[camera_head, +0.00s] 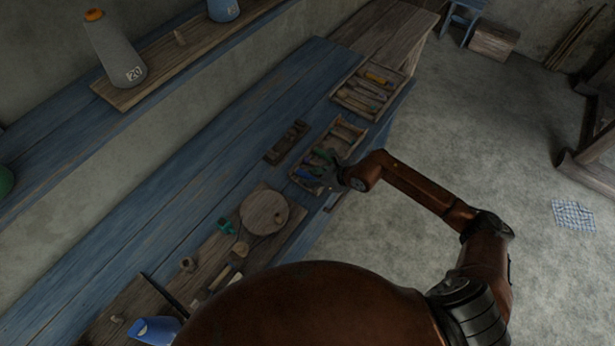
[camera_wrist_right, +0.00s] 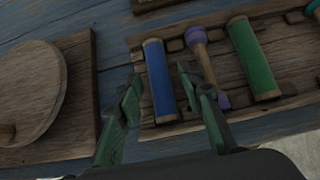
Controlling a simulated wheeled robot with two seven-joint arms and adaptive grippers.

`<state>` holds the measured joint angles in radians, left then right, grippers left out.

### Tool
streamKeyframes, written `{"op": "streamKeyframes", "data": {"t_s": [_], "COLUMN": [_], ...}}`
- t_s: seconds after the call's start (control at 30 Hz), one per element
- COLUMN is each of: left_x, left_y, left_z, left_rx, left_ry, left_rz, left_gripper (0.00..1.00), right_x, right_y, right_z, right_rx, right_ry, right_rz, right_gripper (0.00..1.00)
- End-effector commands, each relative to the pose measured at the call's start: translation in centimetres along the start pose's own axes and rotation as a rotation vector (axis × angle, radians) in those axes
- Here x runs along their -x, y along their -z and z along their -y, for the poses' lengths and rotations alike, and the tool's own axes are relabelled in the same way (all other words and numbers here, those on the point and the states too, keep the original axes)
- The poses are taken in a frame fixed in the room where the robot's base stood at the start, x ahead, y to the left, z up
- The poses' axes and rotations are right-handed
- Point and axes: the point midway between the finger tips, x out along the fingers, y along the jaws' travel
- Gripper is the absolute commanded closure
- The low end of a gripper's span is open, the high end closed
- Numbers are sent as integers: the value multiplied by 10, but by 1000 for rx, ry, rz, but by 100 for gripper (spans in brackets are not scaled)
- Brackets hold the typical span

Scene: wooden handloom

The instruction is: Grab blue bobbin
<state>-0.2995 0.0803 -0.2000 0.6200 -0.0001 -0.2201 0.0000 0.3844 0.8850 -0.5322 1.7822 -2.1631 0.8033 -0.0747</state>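The blue bobbin (camera_wrist_right: 160,80) lies in a wooden tray in the right wrist view, a blue cylinder with pale wooden ends. My right gripper (camera_wrist_right: 158,82) is open, with one finger to the left of the blue bobbin and the other to its right. The fingers look apart from it; how far above it they are, I cannot tell. In the head view my right gripper (camera_head: 332,178) is over the near end of the tray (camera_head: 322,187), and partly hides it. My left gripper is not in view.
Next to the blue bobbin lie a purple-ended spindle (camera_wrist_right: 200,55) and a green bobbin (camera_wrist_right: 252,58). A round wooden disc (camera_head: 264,212) sits on a board to the left. A second tray (camera_head: 372,92) stands farther back. The blue bench (camera_head: 240,130) has free room at left.

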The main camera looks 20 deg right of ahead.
Motion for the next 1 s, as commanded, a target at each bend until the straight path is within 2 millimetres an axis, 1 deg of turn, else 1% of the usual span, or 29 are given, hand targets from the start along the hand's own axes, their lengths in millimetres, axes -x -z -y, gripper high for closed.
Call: {"op": "streamKeyframes", "data": {"t_s": [0.13,0.17,0.6,0.67,1.0], "left_x": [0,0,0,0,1], "left_y": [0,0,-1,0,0], "left_z": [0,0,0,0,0], "left_rx": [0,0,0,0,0], "left_ry": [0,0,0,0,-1], "left_rz": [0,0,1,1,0], "left_gripper": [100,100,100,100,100], "right_x": [0,0,1,0,3], "right_y": [0,0,0,0,-3], "right_z": [0,0,0,0,0], "right_rx": [0,0,-1,-1,-1], "right_ry": [0,0,-1,-1,0], "right_rz": [0,0,0,0,1], "right_gripper": [65,66,97,100,100]}}
